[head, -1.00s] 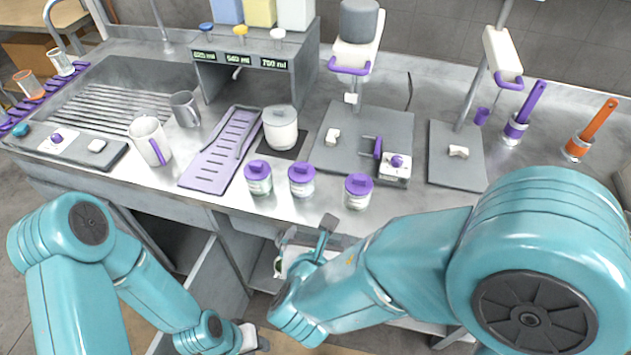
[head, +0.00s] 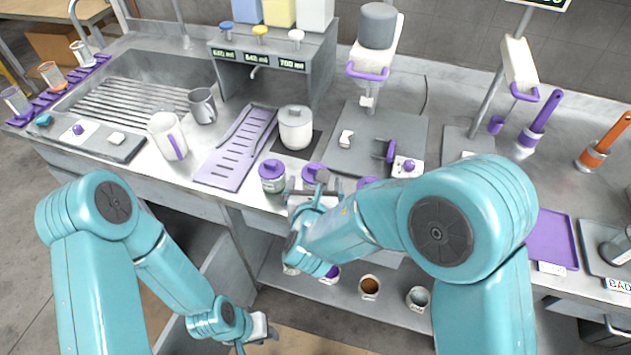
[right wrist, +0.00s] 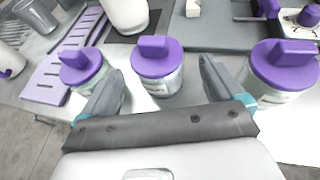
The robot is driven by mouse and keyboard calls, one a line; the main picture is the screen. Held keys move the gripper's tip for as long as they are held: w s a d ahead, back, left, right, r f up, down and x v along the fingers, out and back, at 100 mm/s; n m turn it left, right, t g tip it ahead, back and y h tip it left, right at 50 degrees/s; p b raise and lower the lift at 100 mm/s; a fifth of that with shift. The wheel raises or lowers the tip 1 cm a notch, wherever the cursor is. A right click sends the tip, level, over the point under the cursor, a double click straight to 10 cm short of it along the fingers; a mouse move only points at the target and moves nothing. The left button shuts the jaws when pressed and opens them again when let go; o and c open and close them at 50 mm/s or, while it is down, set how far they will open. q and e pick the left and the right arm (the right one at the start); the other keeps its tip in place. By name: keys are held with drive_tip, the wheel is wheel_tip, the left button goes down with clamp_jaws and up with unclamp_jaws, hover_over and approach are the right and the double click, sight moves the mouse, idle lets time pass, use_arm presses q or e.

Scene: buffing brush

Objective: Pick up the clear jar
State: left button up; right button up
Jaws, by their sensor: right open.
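Three glass jars with purple lids stand in a row near the counter's front edge: a left jar (head: 272,176), a middle jar (head: 313,172) and a right jar (head: 367,182). I cannot tell surely which one is meant by clear. In the right wrist view the middle jar (right wrist: 158,68) has see-through walls and stands upright just ahead, between the lines of the fingers. The left jar (right wrist: 83,70) and right jar (right wrist: 280,75) flank it. My right gripper (right wrist: 160,78) is open and empty. My left gripper (head: 262,330) hangs low, away from the counter; its jaws are unclear.
A white lidded pot (head: 295,128) and a purple slotted rack (head: 236,150) stand behind the jars. A grey plate (head: 375,140) lies behind right. A shelf below holds several small cups, one with brown contents (head: 369,286). A purple tray (head: 552,240) lies at the right.

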drive_tip(key=x, duration=0.3)
drive_tip(key=shift+a+r+p, duration=0.1)
drive_tip(key=shift+r+p, duration=0.05)
drive_tip(key=shift+p, duration=0.25)
drive_tip(key=shift+w+f, duration=0.25)
drive_tip(key=shift+w, duration=0.15)
drive_tip(key=shift+s, duration=0.1)
drive_tip(key=shift+c, duration=0.6)
drive_tip(key=c, duration=1.1)
drive_tip(key=shift+r, duration=0.15)
wheel_tip(320, 180, up, 26)
drive_tip(key=p, duration=0.5)
